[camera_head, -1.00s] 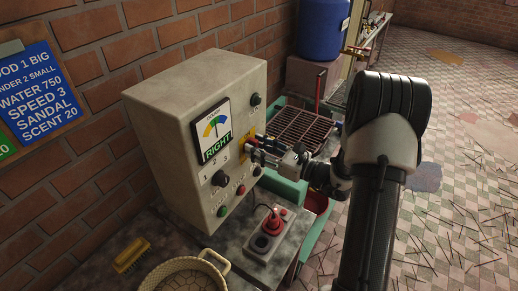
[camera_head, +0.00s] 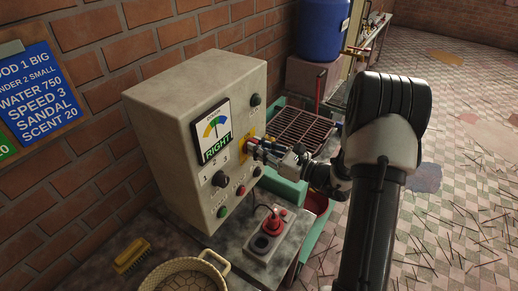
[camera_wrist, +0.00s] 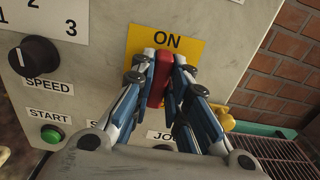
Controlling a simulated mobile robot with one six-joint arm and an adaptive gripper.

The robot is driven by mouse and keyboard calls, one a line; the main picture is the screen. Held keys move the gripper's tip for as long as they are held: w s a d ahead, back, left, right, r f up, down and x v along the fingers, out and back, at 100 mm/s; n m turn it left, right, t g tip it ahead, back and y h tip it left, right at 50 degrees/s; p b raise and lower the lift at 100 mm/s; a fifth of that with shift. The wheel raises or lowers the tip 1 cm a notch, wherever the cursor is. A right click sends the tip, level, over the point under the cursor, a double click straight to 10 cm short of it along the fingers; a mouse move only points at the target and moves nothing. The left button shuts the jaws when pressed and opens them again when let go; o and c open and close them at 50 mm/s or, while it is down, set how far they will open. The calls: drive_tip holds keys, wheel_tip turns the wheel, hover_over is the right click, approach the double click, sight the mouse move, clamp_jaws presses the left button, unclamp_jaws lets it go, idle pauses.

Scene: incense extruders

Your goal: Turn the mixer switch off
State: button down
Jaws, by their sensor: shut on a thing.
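The mixer switch is a red lever (camera_wrist: 160,82) on a yellow plate (camera_wrist: 185,45) marked ON, on the front of a grey control box (camera_head: 170,135). The plate also shows at the box's right side in the head view (camera_head: 242,153). My gripper (camera_wrist: 161,75) is shut on the red lever, with a finger on each side of it, below the ON word. In the head view my gripper (camera_head: 252,148) reaches the plate from the right and hides most of the lever. The lower part of the plate is hidden by the fingers.
The box also bears a black speed knob (camera_wrist: 34,58), a green start button (camera_wrist: 51,134) and a dial (camera_head: 213,130) reading RIGHT. A red-topped pedal unit (camera_head: 268,238), a basket (camera_head: 185,275) and a yellow brush (camera_head: 131,256) lie below. A brown grate (camera_head: 303,130) stands behind.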

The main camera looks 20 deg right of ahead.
drive_tip(key=shift+s+a+f+n+b, duration=0.1)
drive_tip(key=shift+n+b, duration=2.1)
drive_tip(key=shift+n, duration=0.75)
drive_tip(key=shift+a+f+n+b, duration=0.1)
drive_tip(key=shift+n+b, duration=2.05)
drive_tip(key=shift+n, duration=0.85)
drive_tip(key=shift+s+a+f+n+b, duration=0.1)
drive_tip(key=shift+n+b, duration=2.1)
drive_tip(key=shift+n, duration=0.75)
drive_tip(key=c, duration=1.6)
unclamp_jaws()
drive_tip(key=shift+o, duration=0.2)
drive_tip(key=shift+d, duration=0.1)
